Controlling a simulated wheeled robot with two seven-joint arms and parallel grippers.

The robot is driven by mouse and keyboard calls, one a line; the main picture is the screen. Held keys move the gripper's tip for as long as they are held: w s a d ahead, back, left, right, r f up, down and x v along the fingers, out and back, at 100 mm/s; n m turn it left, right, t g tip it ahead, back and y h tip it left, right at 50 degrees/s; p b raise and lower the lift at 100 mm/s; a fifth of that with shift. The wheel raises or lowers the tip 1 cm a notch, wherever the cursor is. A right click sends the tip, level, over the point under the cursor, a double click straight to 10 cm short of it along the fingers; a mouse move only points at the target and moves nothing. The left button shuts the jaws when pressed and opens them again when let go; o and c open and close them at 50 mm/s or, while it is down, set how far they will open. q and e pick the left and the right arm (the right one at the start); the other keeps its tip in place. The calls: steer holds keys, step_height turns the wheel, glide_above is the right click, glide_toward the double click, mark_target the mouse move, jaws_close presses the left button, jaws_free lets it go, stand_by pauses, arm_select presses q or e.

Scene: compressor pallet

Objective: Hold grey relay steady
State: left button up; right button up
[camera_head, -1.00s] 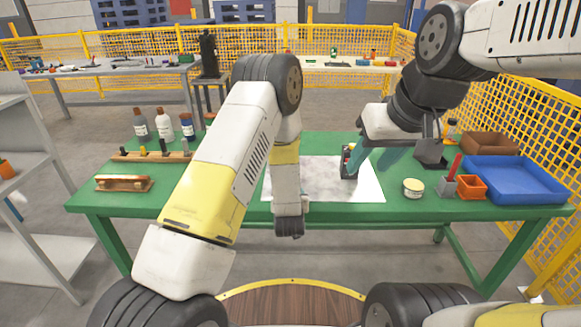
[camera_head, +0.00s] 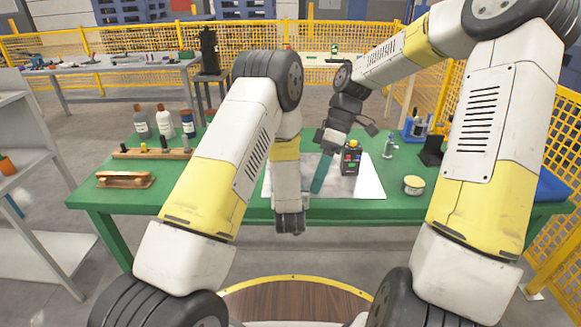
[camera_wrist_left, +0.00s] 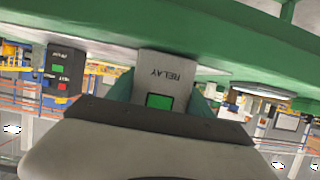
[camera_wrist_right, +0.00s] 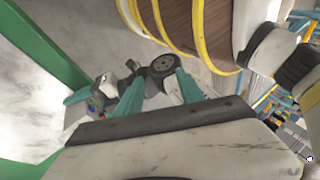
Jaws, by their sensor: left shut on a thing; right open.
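The grey relay (camera_wrist_left: 165,78) shows in the left wrist view, with the word RELAY and a green patch on its face. My left gripper (camera_wrist_left: 163,95) is shut on it, one teal finger on each side. In the head view my left gripper (camera_head: 290,222) is at the table's front edge, and the relay cannot be made out there. My right gripper (camera_head: 322,175) points down over the white sheet, to the right of my left gripper. Its teal fingers stand apart in the right wrist view (camera_wrist_right: 135,90), with nothing clearly held between them.
A black box with coloured buttons (camera_head: 351,158) stands on the white sheet (camera_head: 368,185) of the green table (camera_head: 240,205), just right of my right gripper. A round tin (camera_head: 413,185) is farther right. Bottles (camera_head: 165,121) and a wooden rack (camera_head: 130,154) are at the left.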

steer(key=w+a+f+n+g+y, duration=0.3)
steer(key=w+f+n+y, duration=0.25)
steer(key=w+y, duration=0.25)
steer(key=w+d+f+m+t+y, duration=0.3)
steer(key=w+d+t+y, duration=0.35)
steer(key=w+d, duration=0.2)
steer(key=shift+t, duration=0.55)
steer(key=a, duration=1.2)
steer(key=shift+w+a+r, duration=0.2)
steer(key=shift+w+a, duration=0.1)
steer(key=shift+w, duration=0.05)
jaws_close()
